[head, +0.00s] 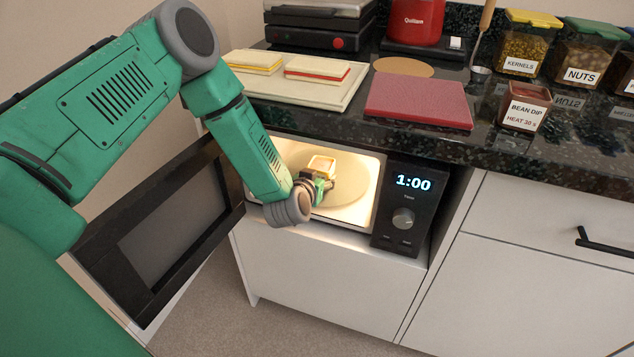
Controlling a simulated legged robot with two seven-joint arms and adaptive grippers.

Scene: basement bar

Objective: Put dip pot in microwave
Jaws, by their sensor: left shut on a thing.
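My left gripper (322,184) is inside the lit microwave (403,210), shut on a small square pale pot (322,164) with a cream-yellow top. The pot is over the round turntable (352,190); I cannot tell whether it touches it. The gripper hides part of the pot's sides. The microwave door (172,232) stands wide open to the left, and its display reads 1:00. A dark red pot labelled "BEAN DIP HEAT 30 s" (525,108) stands on the counter at the right. My right gripper is not in view.
The dark counter (480,148) overhangs the microwave. It bears a red board (418,101), a cream board (345,92) with two sandwiches, a dark press (320,25), a red appliance (416,22) and labelled jars (526,45). Closed drawers (540,215) lie at the right.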

